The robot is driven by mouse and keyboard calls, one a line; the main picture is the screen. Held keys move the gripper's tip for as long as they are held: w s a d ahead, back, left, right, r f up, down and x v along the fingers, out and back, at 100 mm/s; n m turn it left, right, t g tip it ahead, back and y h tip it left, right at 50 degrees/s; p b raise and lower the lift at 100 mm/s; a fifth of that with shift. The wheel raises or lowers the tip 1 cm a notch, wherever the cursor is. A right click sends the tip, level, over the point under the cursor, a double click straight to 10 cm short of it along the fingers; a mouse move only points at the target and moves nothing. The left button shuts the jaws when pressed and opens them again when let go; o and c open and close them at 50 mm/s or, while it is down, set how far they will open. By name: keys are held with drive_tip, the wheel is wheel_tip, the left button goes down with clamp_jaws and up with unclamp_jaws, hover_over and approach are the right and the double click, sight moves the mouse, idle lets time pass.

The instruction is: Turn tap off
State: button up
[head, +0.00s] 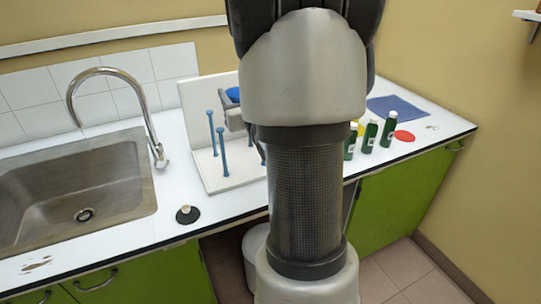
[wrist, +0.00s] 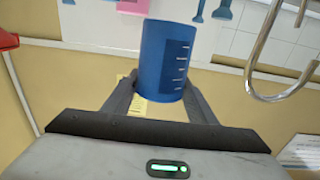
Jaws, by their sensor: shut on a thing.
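The chrome tap (head: 143,97) arches over the steel sink (head: 142,190) at the left in the head view. Its small lever (head: 159,156) is at the base of the spout, on the right. I cannot tell whether water runs from it. The wrist picture appears upside down; the tap (wrist: 253,75) shows there at the right, apart from my gripper. My gripper (wrist: 158,97) is shut on a blue measuring cup (wrist: 160,58) with white scale marks. In the head view my arm hides most of the gripper; a bit of blue (head: 233,94) shows beside it.
A white stand (head: 205,168) with blue pegs is on the counter right of the tap. A black round item (head: 187,214) lies near the front edge. Green bottles (head: 388,128), a red disc (head: 404,136) and a blue mat (head: 397,107) are at the right.

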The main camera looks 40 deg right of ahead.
drive_tip(key=shift+s+d, duration=0.15)
drive_tip(key=shift+d, duration=0.2)
drive_tip(key=shift+s+d+f, duration=0.1)
drive_tip(key=shift+d+f, duration=0.1)
drive_tip(key=shift+f, duration=0.1)
wheel_tip(320, 180, down, 17)
drive_tip(key=b, duration=0.3)
drive_tip(key=shift+f, duration=0.2)
drive_tip(key=shift+f+b, duration=0.2)
drive_tip(key=shift+b, duration=0.2)
drive_tip(key=o, duration=0.8)
drive_tip(key=shift+r, duration=0.15)
